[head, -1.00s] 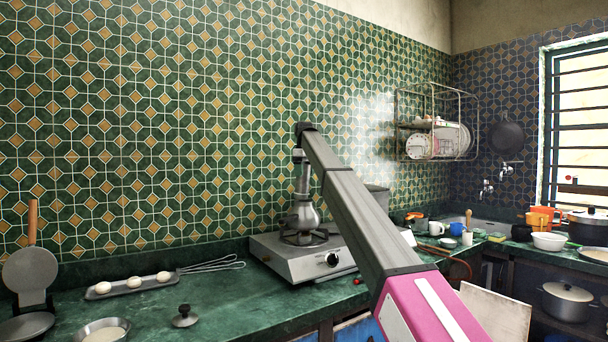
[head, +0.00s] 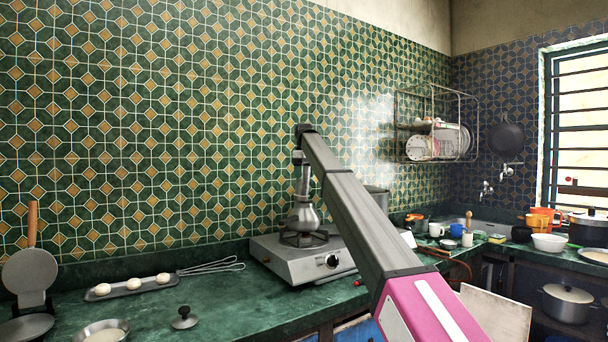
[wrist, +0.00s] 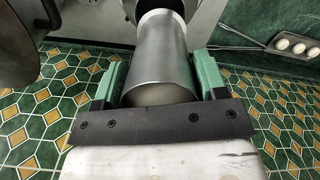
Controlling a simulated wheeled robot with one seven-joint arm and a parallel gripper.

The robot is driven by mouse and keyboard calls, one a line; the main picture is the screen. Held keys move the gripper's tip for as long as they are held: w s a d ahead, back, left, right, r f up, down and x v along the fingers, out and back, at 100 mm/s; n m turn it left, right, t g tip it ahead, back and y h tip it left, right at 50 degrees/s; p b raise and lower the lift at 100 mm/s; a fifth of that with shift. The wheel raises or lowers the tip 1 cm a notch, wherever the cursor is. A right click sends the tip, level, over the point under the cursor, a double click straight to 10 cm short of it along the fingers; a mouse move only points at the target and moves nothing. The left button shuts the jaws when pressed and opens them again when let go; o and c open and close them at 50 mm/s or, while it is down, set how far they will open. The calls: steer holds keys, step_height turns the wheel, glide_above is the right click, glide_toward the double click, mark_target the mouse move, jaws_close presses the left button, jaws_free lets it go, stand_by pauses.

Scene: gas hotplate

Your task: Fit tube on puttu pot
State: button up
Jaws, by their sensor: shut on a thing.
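The metal puttu pot (head: 303,217) stands upright on the gas hotplate (head: 290,268). The slim grey tube (head: 304,182) is upright right above its neck. The tube's lower end and the pot's neck seem to meet in the head view, but I cannot tell whether the tube is seated. In the wrist view, my gripper (wrist: 164,66) has its green fingers on both sides of the tube (wrist: 160,45) and is shut on it. A pale ring (wrist: 163,13) shows at the tube's far end. The arm hides part of the view right of the pot.
A small knobbed lid (head: 184,317) lies on the green counter (head: 235,300). A tray with white balls (head: 130,287) and a whisk (head: 212,266) lie left of the hotplate. A grey vessel (head: 378,197) stands behind my arm, with steam above. The tiled wall is close behind.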

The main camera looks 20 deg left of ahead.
steer(key=shift+f, duration=0.45)
steer(key=o, duration=1.7)
